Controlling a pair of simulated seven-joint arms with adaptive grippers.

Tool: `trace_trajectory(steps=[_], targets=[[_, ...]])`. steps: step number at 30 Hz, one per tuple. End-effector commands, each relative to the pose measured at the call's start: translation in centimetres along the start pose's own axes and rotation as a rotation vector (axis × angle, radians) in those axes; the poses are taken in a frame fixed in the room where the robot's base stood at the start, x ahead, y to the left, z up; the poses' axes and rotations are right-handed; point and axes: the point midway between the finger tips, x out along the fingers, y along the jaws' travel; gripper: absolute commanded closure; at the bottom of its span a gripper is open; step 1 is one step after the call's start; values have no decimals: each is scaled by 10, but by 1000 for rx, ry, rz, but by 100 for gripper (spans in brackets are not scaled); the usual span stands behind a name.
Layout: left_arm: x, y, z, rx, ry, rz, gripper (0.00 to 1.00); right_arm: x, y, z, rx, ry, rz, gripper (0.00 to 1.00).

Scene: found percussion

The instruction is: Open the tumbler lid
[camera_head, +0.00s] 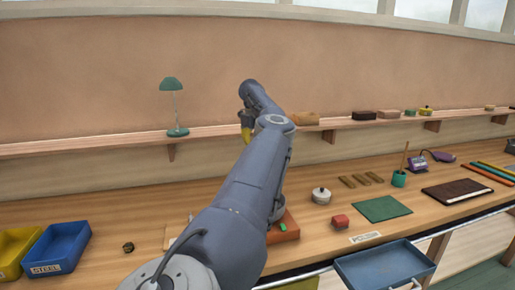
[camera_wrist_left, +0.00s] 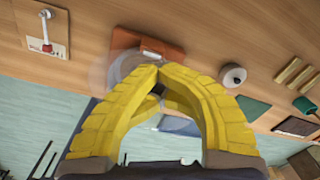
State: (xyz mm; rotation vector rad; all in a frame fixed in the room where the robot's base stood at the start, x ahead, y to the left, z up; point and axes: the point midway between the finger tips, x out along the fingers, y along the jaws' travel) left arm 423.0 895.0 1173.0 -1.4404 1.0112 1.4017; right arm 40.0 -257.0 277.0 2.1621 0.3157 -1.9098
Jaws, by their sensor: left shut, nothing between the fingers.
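My left gripper (camera_head: 246,134) has yellow fingers and hangs high above the bench, in front of the wall shelf. In the left wrist view its fingertips (camera_wrist_left: 157,78) meet with nothing between them. Behind the fingers there, a faint see-through round shape (camera_wrist_left: 104,66) overlaps the edge of a red-brown block (camera_wrist_left: 160,46); it may be the tumbler, but I cannot tell, nor whether a lid is on it. In the head view my arm covers that area, leaving part of the red-brown block (camera_head: 286,232) showing. My right gripper is not in view.
A small white lidded pot (camera_head: 321,196) stands right of my arm, near a red block (camera_head: 340,221) and a green mat (camera_head: 382,209). Blue bin (camera_head: 58,250) and yellow bin (camera_head: 12,252) stand left. A blue tray (camera_head: 385,268) sits at the front edge. The shelf holds a lamp (camera_head: 175,105).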

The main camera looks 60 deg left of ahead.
Motion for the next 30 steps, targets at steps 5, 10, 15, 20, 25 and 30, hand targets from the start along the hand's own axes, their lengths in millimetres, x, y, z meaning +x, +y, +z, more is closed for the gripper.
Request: trace_trajectory(steps=[5,10,15,20,25,30], targets=[[7,2,1,-3,4,7,100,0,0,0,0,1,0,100],[7,2,1,-3,4,7,100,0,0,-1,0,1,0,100],[7,2,1,-3,4,8,86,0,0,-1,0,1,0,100],[7,3,2,-3,3,9,67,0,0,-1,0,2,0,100],[7,5,4,-5,1,11,57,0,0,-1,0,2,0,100],[6,4,3,-5,1,9,57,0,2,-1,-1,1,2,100]])
